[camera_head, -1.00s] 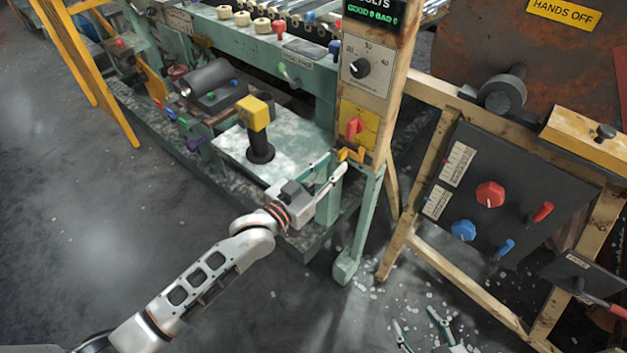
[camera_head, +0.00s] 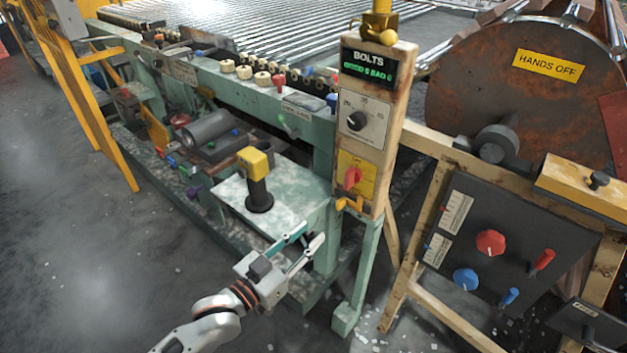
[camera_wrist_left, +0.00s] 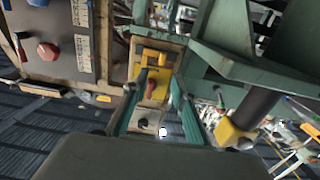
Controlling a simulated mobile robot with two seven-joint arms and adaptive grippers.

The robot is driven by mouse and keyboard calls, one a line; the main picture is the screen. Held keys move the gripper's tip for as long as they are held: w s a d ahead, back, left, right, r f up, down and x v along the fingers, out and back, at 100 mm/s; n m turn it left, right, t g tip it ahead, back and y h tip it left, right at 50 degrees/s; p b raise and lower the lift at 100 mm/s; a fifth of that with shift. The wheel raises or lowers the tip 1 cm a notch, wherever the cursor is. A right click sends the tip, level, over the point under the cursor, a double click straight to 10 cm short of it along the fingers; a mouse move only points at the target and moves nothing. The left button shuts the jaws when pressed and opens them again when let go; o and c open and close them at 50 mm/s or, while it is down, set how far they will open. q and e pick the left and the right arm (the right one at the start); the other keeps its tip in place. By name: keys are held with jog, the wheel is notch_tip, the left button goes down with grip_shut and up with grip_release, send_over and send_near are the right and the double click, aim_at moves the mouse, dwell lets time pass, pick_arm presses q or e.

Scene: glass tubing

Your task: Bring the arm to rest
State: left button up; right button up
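My left arm comes in from the bottom of the head view. Its left gripper (camera_head: 307,240) is open, with a clear gap between its two thin fingers and nothing between them. It is in front of the green bench, below the wooden post with the red switch (camera_head: 352,178) and yellow hook (camera_head: 349,204). In the left wrist view the two teal fingers (camera_wrist_left: 155,100) stand apart. The red switch (camera_wrist_left: 152,88) and yellow hook (camera_wrist_left: 150,57) show beyond them, apart from the fingers. My right gripper is not in view.
A pale plate (camera_head: 290,190) with a yellow-topped black lever (camera_head: 257,178) is just behind the gripper. The green bench leg (camera_head: 357,285) stands to its right. A dark panel with knobs (camera_head: 510,235) is further right. The floor (camera_head: 90,270) at left is open.

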pick_arm(q)
jog(key=s+a+f+n+g+y+p, duration=0.1)
jog(key=s+a+f+y+p, duration=0.3)
jog(key=s, duration=0.8)
jog(key=s+a+f+n+g+y+p, duration=0.1)
jog(key=s+a+f+g+y+p, duration=0.2)
jog(key=s+a+f, duration=0.5)
jog(key=s+a+y+p, duration=0.1)
jog(key=s+a, duration=0.2)
jog(key=s, duration=0.1)
jog(key=shift+s+n, duration=0.3)
jog(key=shift+n, duration=0.1)
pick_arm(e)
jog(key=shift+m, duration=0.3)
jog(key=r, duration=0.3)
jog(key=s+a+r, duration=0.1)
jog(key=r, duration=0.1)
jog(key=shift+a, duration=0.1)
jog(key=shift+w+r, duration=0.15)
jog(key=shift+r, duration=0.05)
